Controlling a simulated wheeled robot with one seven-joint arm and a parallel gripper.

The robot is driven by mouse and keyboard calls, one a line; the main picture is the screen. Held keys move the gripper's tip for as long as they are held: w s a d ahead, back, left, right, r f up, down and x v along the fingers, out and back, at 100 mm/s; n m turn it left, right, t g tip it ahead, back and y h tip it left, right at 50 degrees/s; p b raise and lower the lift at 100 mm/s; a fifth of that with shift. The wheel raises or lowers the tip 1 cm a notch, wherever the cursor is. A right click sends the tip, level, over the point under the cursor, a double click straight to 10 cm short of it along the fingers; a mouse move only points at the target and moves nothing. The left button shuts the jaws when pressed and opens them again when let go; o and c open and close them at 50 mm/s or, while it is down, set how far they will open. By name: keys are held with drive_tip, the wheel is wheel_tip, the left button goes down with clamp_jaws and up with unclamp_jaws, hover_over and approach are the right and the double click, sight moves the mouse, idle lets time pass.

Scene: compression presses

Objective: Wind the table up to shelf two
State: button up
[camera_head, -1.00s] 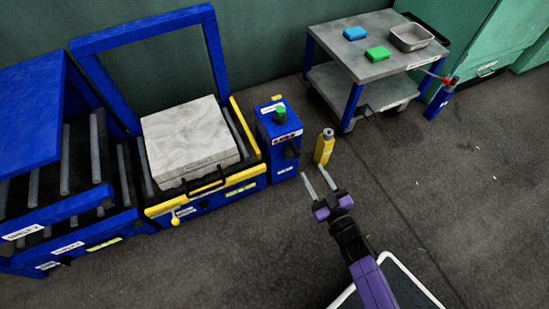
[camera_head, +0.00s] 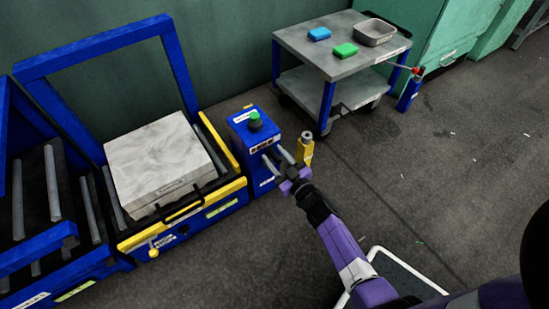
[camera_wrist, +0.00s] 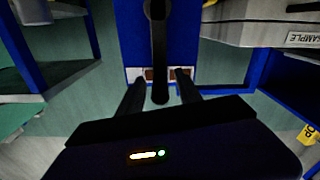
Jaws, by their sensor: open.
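The blue post (camera_head: 250,135) with a green knob (camera_head: 255,120) on top stands right of the lift table (camera_head: 222,196). A black crank handle (camera_wrist: 158,40) is on the post's front; in the head view my gripper largely covers it. My gripper (camera_head: 277,156) is at the post's front with its jaws open. In the wrist view its fingers (camera_wrist: 158,82) lie on either side of the handle's lower end; I cannot tell whether they touch it. A pale slab-shaped block (camera_head: 160,160) with a black handle and a label sits on the yellow-edged table.
A blue roller rack (camera_head: 55,245) stands left of the table. A yellow bottle (camera_head: 305,148) stands close to my gripper's right. A grey cart (camera_head: 340,65) with blue and green blocks and a metal tray is behind. The floor at right is clear.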

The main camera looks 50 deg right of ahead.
drive_tip(key=shift+w, duration=0.1)
clamp_jaws()
drive_tip(key=shift+d, duration=0.1)
idle(1.3)
